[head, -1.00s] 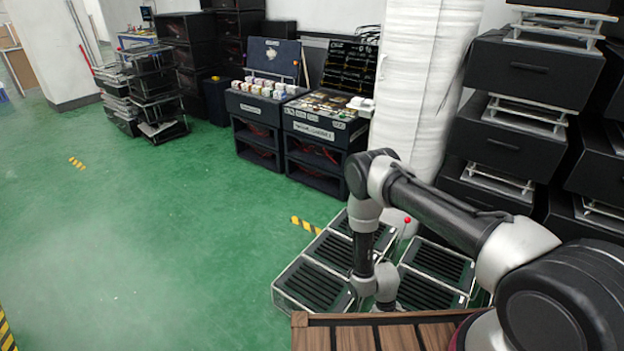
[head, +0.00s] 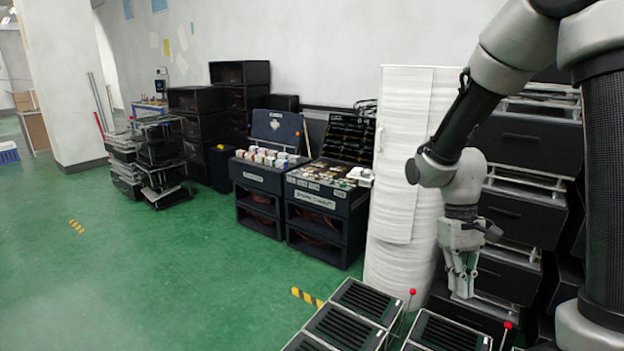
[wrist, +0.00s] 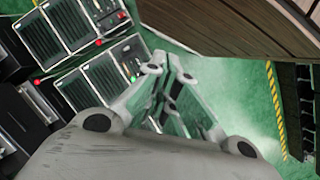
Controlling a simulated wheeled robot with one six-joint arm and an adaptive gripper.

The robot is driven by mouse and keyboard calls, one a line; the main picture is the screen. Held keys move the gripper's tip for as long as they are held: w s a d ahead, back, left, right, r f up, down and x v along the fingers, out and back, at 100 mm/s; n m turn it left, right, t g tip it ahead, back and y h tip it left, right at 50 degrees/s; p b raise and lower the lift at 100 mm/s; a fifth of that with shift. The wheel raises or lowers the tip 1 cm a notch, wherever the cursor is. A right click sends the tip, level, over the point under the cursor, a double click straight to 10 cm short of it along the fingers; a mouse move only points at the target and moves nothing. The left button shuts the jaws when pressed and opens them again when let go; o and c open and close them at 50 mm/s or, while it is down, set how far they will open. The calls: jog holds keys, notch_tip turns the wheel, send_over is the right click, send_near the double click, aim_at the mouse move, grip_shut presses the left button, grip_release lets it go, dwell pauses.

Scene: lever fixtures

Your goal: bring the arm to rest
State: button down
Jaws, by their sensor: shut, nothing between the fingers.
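My gripper (head: 462,288) is shut and empty. In the head view it hangs fingers down at the right, in front of a stack of black drawers, with my arm folded up above it. In the wrist view the fingertips (wrist: 168,72) are together with nothing between them. The lever fixtures are black slatted boxes (head: 345,325) on the floor below the gripper. Two thin levers show with red knobs (head: 412,292), apart from the gripper. The boxes (wrist: 72,25) also show at the wrist view's upper left, with small red knobs (wrist: 121,15).
A white wrapped column (head: 402,170) stands just left of the gripper. Stacked black drawers (head: 520,150) stand behind my arm. Cabinets with goods (head: 325,205) are further back. Green floor (head: 150,290) at the left is open. A brown slatted surface (wrist: 225,25) shows in the wrist view.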

jog(key=s+d+r+m+t, duration=0.1)
jog(key=s+r+t, duration=0.3)
jog(key=r, duration=0.5)
jog(key=s+d+r+m+t, duration=0.1)
jog(key=s+d+r+t, duration=0.3)
jog(key=r, duration=0.5)
jog(key=shift+s+d+y, duration=0.25)
jog(key=shift+s+y, duration=0.05)
jog(key=shift+s, duration=0.9)
jog(key=shift+r, duration=0.1)
